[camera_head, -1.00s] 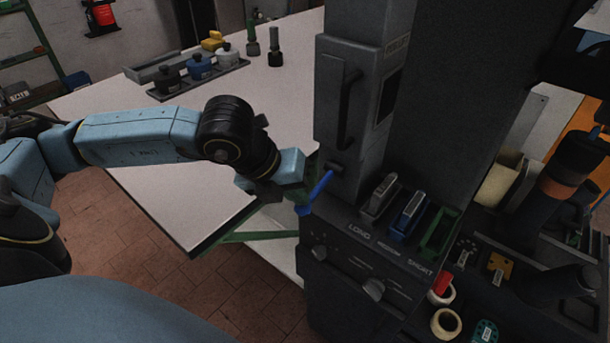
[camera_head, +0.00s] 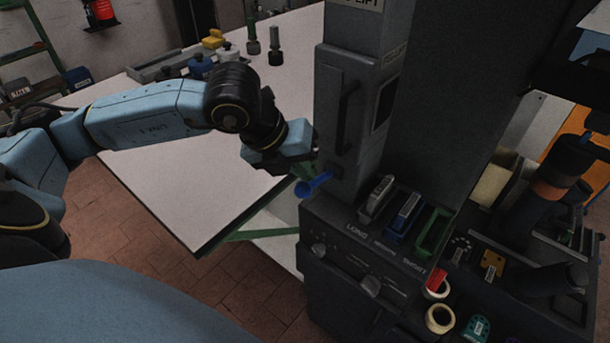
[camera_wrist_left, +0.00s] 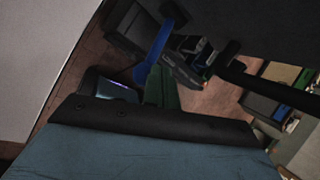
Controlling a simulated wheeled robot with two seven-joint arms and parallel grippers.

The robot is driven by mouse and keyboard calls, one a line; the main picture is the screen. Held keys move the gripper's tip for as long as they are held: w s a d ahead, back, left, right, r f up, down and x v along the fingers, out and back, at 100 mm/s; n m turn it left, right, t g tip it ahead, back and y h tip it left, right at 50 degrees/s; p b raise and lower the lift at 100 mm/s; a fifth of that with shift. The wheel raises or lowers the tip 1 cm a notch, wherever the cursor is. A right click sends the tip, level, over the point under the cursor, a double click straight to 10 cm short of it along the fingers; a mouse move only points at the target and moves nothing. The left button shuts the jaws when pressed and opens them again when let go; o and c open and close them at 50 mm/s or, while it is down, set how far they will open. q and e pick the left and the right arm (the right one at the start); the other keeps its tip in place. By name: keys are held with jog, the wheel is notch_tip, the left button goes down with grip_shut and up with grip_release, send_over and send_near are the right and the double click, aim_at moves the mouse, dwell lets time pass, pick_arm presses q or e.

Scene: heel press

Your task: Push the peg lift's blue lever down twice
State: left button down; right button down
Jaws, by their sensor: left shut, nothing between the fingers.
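The peg lift (camera_head: 345,130) is a tall dark grey column on a machine body. Its blue lever (camera_head: 316,184) sticks out to the left at the column's foot, tilted slightly down toward its tip. In the left wrist view the lever (camera_wrist_left: 154,50) lies just past my gripper's fingers. My left gripper (camera_head: 303,171) is shut and empty, with its green fingers just above the lever. I cannot tell whether they touch it. Its green fingers also show in the left wrist view (camera_wrist_left: 161,87). My right gripper is not in view.
Grey, blue and green slots (camera_head: 405,214) labelled LONG to SHORT sit right of the lever, above knobs (camera_head: 369,286). A pale table (camera_head: 200,205) lies behind my left arm. Tape rolls (camera_head: 440,319) lie at the lower right. Pegs and knobbed pieces stand at the table's back.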

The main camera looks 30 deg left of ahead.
pick_arm(q)
jog(key=shift+w+r+p, duration=0.2)
jog(key=shift+r+p, duration=0.1)
jog(key=shift+r, duration=0.4)
jog(key=r+p, duration=0.1)
jog(key=w+r+p, duration=0.1)
jog(key=r, duration=0.1)
jog(key=r+p, duration=0.1)
jog(key=shift+w+r, duration=0.25)
jog(key=shift+r, duration=0.15)
dwell(0.5)
